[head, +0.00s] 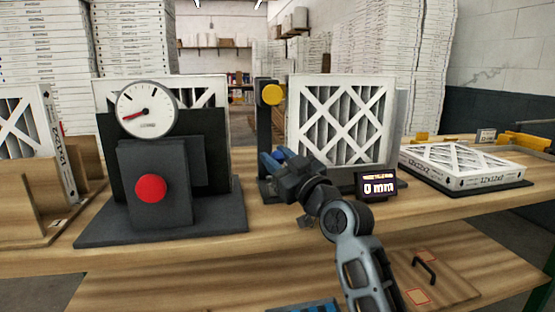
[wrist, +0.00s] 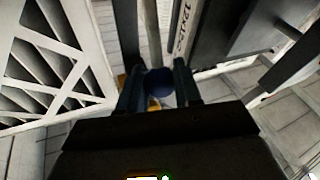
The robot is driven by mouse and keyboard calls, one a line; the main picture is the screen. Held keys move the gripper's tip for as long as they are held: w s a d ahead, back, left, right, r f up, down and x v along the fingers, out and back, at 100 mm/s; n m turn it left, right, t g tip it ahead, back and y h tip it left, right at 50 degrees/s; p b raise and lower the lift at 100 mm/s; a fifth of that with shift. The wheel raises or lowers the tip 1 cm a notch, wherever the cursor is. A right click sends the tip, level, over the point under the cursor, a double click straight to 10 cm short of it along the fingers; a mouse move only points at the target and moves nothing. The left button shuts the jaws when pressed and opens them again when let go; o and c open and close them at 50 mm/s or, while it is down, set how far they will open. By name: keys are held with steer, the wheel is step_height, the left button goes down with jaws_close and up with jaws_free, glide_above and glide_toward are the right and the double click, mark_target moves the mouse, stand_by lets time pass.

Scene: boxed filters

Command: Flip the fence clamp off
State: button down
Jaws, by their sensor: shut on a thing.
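A dark upright post (head: 264,130) stands on the workbench, left of an upright white-framed filter (head: 340,118). A yellow round knob (head: 272,94) is at its top. My gripper (head: 272,161) is low beside the post. In the wrist view, my gripper's two fingers (wrist: 158,88) are shut on a rounded blue knob (wrist: 159,82), apparently the fence clamp. The fingers and wrist hide most of this part in the head view, so I cannot tell its position. A small display (head: 376,184) right of my wrist reads 0 mm.
A dark gauge stand with a dial (head: 146,108) and red button (head: 151,188) is close on the left. A filter (head: 462,164) lies flat at right. A board with a black handle (head: 425,268) is on the lower shelf. Stacked boxes fill the back.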

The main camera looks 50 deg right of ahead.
steer(key=shift+a, duration=0.1)
steer(key=c, duration=0.8)
jaws_free()
steer(key=shift+b+v, duration=0.7)
steer(key=shift+v, duration=3.2)
